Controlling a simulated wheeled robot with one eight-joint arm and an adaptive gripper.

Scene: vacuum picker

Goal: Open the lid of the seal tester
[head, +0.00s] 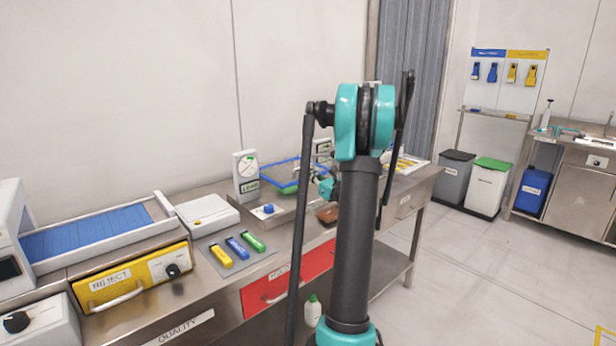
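A steel-grey unit on the bench, seemingly the seal tester (288,214), has a blue knob (268,208) on its front. A round dial gauge (247,165) stands on a white post at its left, above a small dark label with green lettering. A blue-rimmed panel, seemingly the lid (281,189), shows behind the knob; its exact angle is unclear. The teal end of my arm is beside the panel's right side. My gripper (312,174) is small and partly hidden by my arm links, so its fingers and any contact are unclear.
Left on the bench are a blue conveyor (90,232), a yellow reject box (135,278), a white box (207,214) and several coloured tools on a grey mat (222,272). A red drawer (288,280) is below. Bins (487,186) stand at right; the floor between is clear.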

